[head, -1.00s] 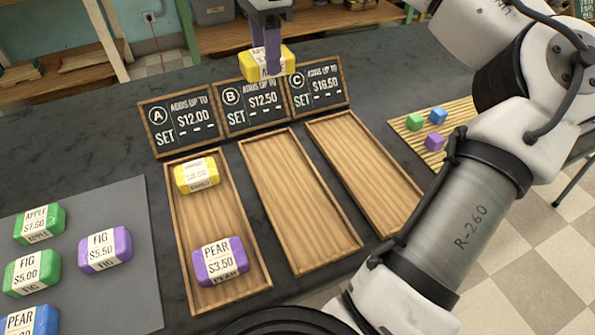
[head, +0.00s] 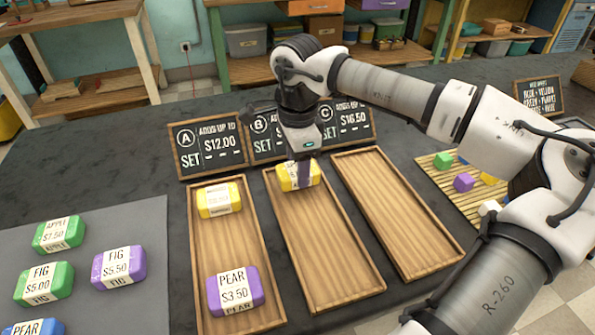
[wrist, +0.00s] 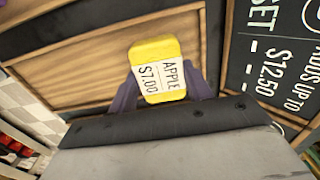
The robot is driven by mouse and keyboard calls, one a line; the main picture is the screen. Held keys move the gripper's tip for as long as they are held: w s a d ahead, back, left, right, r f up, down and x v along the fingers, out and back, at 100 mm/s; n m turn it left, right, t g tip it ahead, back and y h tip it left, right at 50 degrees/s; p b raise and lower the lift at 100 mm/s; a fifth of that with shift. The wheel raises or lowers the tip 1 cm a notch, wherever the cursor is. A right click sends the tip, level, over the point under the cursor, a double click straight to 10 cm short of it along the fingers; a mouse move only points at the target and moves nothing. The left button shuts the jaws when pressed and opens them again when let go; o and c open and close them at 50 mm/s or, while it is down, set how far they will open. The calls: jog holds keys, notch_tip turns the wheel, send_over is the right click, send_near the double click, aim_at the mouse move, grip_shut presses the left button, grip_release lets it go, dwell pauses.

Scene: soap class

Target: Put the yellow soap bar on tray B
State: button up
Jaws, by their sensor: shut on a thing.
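My gripper (head: 302,174) is shut on a yellow soap bar (head: 288,178), at the far end of tray B (head: 328,255). In the wrist view the bar (wrist: 158,55) sits between the purple fingers, its label reading APPLE $7.00. The head view does not clearly show whether the bar touches the tray floor. Tray B, the middle wooden tray, is otherwise empty. Another yellow bar (head: 219,199) lies at the far end of tray A (head: 240,243), with a purple PEAR $3.50 bar (head: 235,291) at its near end.
Tray C (head: 400,215) on the right is empty. Price boards (head: 210,145) stand behind the trays. A grey mat (head: 140,290) on the left holds green, purple and blue bars. A slatted mat (head: 450,190) with coloured cubes lies at the right.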

jog(key=shift+f, duration=1)
jog(key=shift+f, duration=0.25)
jog(key=o, duration=1)
jog(key=shift+r, duration=0.1)
jog(key=shift+o, duration=0.2)
notch_tip(320, 180, up, 12)
jog(key=p, duration=0.1)
jog(key=shift+r, duration=0.2)
